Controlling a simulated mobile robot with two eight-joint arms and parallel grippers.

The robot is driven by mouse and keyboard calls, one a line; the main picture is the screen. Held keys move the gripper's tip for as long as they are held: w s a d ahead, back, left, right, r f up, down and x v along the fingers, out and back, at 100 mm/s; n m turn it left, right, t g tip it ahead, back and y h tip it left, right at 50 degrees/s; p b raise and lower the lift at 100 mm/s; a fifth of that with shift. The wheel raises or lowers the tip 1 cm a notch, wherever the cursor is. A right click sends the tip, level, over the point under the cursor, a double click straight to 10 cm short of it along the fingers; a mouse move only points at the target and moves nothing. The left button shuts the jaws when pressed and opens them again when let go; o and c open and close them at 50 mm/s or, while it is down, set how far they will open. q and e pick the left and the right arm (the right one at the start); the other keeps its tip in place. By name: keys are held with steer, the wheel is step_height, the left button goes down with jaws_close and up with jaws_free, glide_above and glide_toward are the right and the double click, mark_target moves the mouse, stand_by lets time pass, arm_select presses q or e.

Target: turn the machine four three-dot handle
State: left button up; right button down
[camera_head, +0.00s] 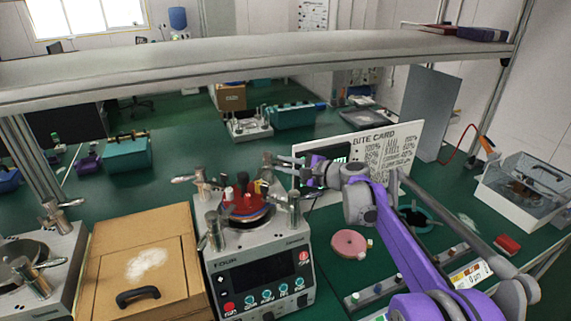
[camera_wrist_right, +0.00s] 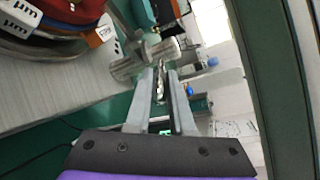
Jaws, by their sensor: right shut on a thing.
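Machine four (camera_head: 255,275), a grey lapping machine labelled FOUR, stands at front centre with several metal clamp handles around its round plate. My right gripper (camera_head: 280,162) reaches in from the right to the handle at the back of this machine (camera_head: 267,166). In the right wrist view my right gripper (camera_wrist_right: 163,75) has its two long fingers closed around the thin lever of a metal handle (camera_wrist_right: 130,66), beside the machine's top. The dot marks on this handle are not legible, so I cannot tell if it is the three-dot one. My left gripper is not in view.
A white BITE CARD board (camera_head: 375,150) stands just behind my right arm. A cardboard box (camera_head: 140,255) sits left of machine four, with another machine (camera_head: 40,270) beyond it. A pink disc (camera_head: 349,243) lies on the green bench. A shelf beam (camera_head: 250,70) crosses above.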

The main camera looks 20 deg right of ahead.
steer(key=shift+h, duration=0.3)
steer(key=c, duration=0.8)
jaws_free()
step_height(320, 180, up, 10)
steer(key=shift+p, duration=0.4)
steer(key=shift+s, duration=0.1)
